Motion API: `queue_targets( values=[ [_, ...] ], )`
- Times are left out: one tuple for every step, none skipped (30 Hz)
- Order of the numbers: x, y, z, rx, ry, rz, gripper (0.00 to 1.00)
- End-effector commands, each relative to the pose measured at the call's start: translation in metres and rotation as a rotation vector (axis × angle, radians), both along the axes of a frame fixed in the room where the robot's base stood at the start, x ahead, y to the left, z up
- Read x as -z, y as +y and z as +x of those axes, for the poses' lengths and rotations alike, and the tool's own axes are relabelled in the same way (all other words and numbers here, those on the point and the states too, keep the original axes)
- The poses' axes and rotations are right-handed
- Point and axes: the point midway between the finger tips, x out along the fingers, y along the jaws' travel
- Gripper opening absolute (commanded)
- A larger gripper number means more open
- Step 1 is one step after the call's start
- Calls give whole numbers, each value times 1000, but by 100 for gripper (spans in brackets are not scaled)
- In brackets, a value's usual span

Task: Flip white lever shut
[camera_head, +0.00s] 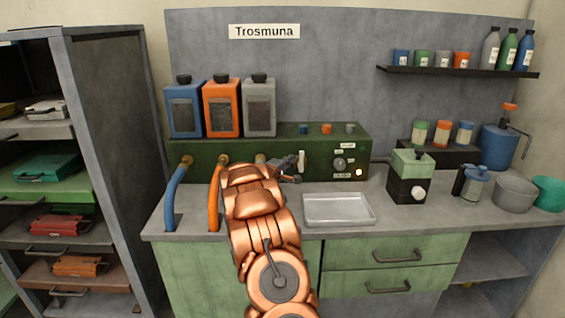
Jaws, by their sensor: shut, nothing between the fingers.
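The white lever (301,161) is a small pale upright piece on the front of the long green machine (325,146). My gripper (291,179) is at the end of my copper-coloured arm, in front of the machine. It is shut and empty, just below and left of the lever. I cannot tell whether it touches the lever. My arm hides part of the machine's lower front.
A shallow metal tray (338,209) lies on the counter right of my arm. Blue (174,195) and orange (214,199) hoses hang at the left. A dial (339,164) sits right of the lever. A green-and-black grinder-like box (408,180) stands farther right.

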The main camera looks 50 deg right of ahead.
Motion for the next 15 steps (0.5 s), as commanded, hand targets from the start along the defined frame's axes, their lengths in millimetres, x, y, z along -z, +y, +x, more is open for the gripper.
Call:
queue_targets(
  values=[
    [0,-3,-3,1,0,0,0],
    [0,-5,-4,1,0,0,0],
    [0,-6,-6,1,0,0,0],
    [0,-7,-7,0,0,0,0],
    [0,-8,-7,0,-1,0,0],
    [0,-9,-8,-1,-1,0,0],
    [0,-9,-8,-1,-1,0,0],
    [0,-9,-8,-1,-1,0,0],
    [0,-10,-8,-1,-1,-1,0],
    [0,-10,-8,-1,-1,0,0],
    [0,-10,-8,-1,-1,-1,0],
    [0,-10,-8,-1,-1,-1,0],
    [0,-10,-8,-1,-1,-1,0],
    [0,-10,-8,-1,-1,-1,0],
    [0,-10,-8,-1,-1,-1,0]
  ],
)
